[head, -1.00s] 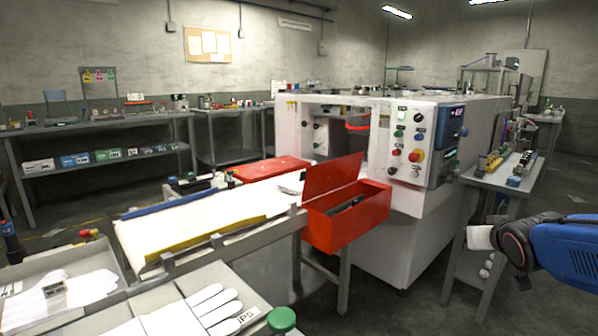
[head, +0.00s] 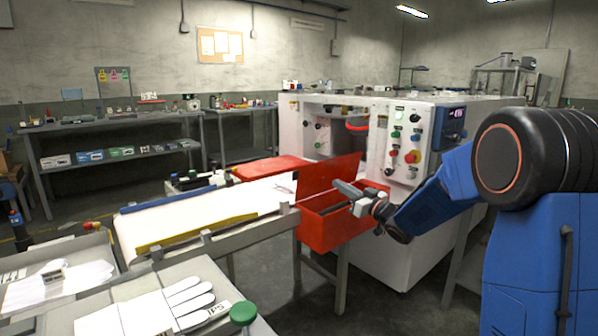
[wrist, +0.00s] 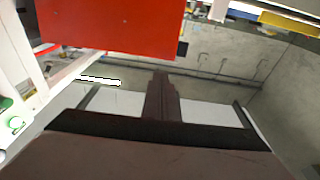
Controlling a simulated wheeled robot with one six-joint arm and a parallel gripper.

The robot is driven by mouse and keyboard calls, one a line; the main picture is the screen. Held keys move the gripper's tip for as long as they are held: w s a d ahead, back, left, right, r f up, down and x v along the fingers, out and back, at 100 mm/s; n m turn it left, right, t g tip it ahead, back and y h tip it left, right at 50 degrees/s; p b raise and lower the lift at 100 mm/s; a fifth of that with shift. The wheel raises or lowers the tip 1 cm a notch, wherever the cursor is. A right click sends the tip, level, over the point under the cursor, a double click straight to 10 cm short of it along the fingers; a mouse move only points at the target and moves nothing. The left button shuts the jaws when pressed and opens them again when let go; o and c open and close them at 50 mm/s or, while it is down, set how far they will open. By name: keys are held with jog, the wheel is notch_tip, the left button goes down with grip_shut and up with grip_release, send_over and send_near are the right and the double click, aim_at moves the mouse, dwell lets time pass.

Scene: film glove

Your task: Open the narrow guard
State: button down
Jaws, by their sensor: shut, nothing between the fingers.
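The narrow red guard (head: 322,184) stands raised on the front of the machine, above an open red box (head: 320,232). Its panel leans up at the back of the box. In the wrist view a red panel (wrist: 110,25) fills the upper left, close beyond my fingers. My gripper (head: 345,188) is over the box's opening, just in front of the raised panel. Its fingers are shut and empty, as the wrist view (wrist: 162,95) also shows. I cannot tell whether they touch the panel. My arm hides the box's right end.
A flat red panel (head: 270,168) lies behind the white conveyor bed (head: 200,212). The white machine (head: 420,225) with a button panel (head: 405,145) is close behind my arm. Trays with white gloves (head: 170,308) are at the front left.

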aim_at(307, 166)
jog(key=x, duration=1.4)
jog(key=shift+a, duration=0.55)
jog(key=shift+y, duration=0.3)
jog(key=shift+w+a+r+g+h, duration=0.55)
jog(key=shift+w+a+g, duration=0.2)
jog(key=shift+w+g, duration=0.15)
jog(key=shift+h+x, duration=0.25)
jog(key=shift+x, duration=0.95)
jog(key=shift+r, duration=0.15)
jog(key=shift+s+d, duration=0.1)
